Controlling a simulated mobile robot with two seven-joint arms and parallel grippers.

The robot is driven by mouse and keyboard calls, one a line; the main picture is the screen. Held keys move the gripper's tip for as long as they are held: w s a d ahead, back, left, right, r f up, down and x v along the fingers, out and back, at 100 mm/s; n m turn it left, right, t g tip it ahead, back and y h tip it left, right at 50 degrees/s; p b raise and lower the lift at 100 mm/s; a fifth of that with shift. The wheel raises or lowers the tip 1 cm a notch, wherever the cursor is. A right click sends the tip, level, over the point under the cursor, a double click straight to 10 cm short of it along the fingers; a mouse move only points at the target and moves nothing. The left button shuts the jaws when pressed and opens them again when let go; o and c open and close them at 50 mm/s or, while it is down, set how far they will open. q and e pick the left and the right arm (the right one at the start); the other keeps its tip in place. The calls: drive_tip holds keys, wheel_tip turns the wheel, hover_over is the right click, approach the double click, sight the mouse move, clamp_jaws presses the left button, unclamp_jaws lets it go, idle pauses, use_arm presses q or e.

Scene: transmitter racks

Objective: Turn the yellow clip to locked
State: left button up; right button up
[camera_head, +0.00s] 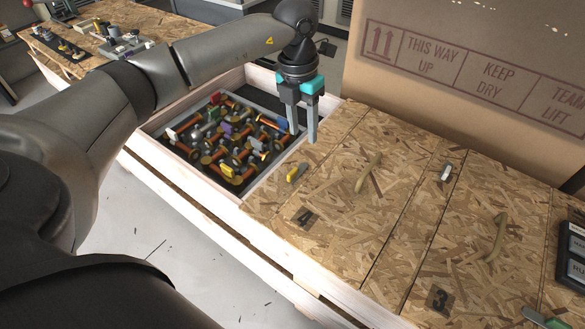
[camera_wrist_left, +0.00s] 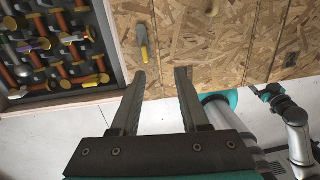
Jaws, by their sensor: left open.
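The yellow clip (camera_head: 296,172), with a grey part, sits on the wooden lid near its left edge, beside the open crate section. It also shows in the left wrist view (camera_wrist_left: 144,43), above my fingertips and between their lines. My left gripper (camera_head: 303,137) is open and empty, fingers pointing down, above and a little behind the clip, apart from it. In the left wrist view, a grey arm with a teal end, apparently my right gripper (camera_wrist_left: 268,93), is at the right; its fingers are too small to read.
The open crate section (camera_head: 228,138) holds several orange and metal parts. A second grey clip (camera_head: 446,172) and two rope handles (camera_head: 368,173) are on the lids. A large cardboard box (camera_head: 470,75) stands behind. A dark device (camera_head: 572,250) lies at the right.

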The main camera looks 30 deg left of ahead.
sight(292, 171)
use_arm(q)
drive_tip(key=shift+y, duration=0.5)
drive_tip(key=f+b, duration=0.1)
drive_tip(key=f, duration=0.3)
drive_tip(key=a+f+b, duration=0.1)
drive_tip(key=f+b, duration=0.1)
drive_tip(key=f, duration=0.2)
drive_tip(key=a+f+b, duration=0.1)
drive_tip(key=f+b, duration=0.1)
drive_tip(key=f, duration=0.2)
drive_tip(key=shift+s+a+f, duration=0.15)
drive_tip(key=shift+f, duration=0.2)
drive_tip(key=shift+f+b, duration=0.6)
drive_tip(key=shift+f, duration=0.35)
use_arm(e)
drive_tip(key=w+r+t, duration=0.2)
drive_tip(key=w+r, duration=0.2)
drive_tip(key=r, duration=0.8)
drive_tip(key=shift+a, duration=0.4)
use_arm(q)
clamp_jaws()
